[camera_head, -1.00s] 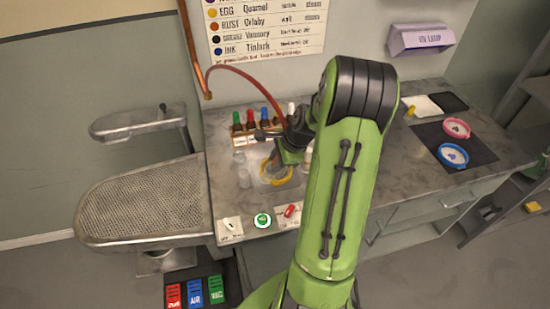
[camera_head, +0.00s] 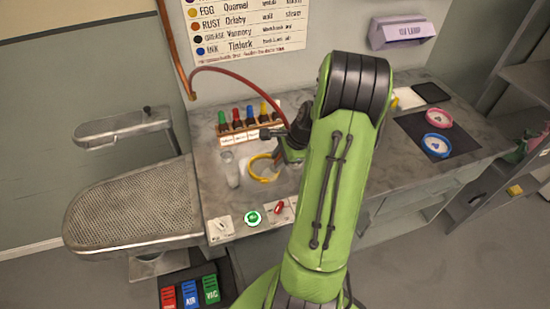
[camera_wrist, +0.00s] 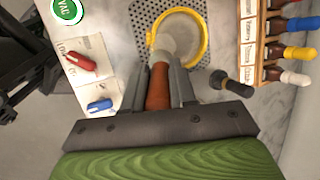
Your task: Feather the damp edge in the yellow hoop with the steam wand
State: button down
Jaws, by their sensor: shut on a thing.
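My gripper (camera_wrist: 160,92) is shut on the steam wand (camera_wrist: 158,86), whose rust-brown handle lies between the two fingers. A pale grey shape at the wand's far end overlaps the yellow hoop; I cannot tell whether it is nozzle or haze. The yellow hoop (camera_wrist: 206,42) rings pale grey cloth, just beyond the fingertips. In the head view the yellow hoop (camera_head: 251,172) lies on the grey bench, left of my arm, which partly hides the gripper. A damp edge cannot be made out. A red hose (camera_head: 235,71) arches from the copper pipe towards the wand.
A rack of capped bottles (camera_head: 237,138) stands behind the hoop, and a clear glass (camera_head: 231,170) left of it. Cards with switches and a green button (camera_head: 252,217) line the front edge. Pink (camera_head: 438,109) and blue (camera_head: 424,145) hoops lie on a dark mat at right.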

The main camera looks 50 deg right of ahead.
jog(key=shift+w+d+p, duration=0.35)
jog(key=shift+d+p, duration=0.05)
jog(key=shift+d, duration=0.35)
jog(key=shift+w+d+p, duration=0.3)
jog(key=shift+d+p, duration=0.05)
jog(key=shift+d, duration=0.4)
jog(key=shift+w+d+p, duration=0.35)
jog(key=shift+d+p, duration=0.05)
jog(key=shift+d, duration=0.35)
notch_tip(320, 180, up, 7)
jog(key=p, duration=0.6)
